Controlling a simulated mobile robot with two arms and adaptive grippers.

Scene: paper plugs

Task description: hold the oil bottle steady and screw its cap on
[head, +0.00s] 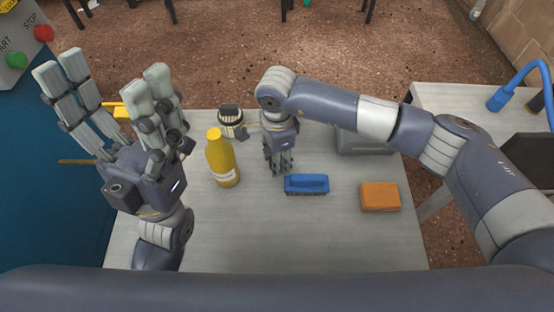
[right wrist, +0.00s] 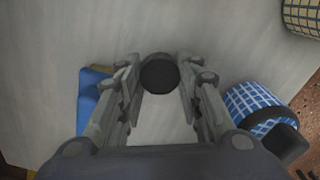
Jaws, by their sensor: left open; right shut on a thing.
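The yellow oil bottle (head: 222,160) stands upright on the table, with a pale label low on its side. My left gripper (head: 113,95) is open and empty, its fingers raised to the left of the bottle and apart from it. My right gripper (head: 279,168) points down over the table, to the right of the bottle. In the right wrist view, its fingers are shut on a dark round cap (right wrist: 160,73). The cap is hidden in the head view.
On the grey table (head: 290,235) are a blue brush (head: 306,184), an orange block (head: 380,196), a grey box (head: 362,141) behind my right arm and a dark-and-light round item (head: 231,118) behind the bottle. The table's front part is clear. A blue cabinet (head: 50,190) stands at left.

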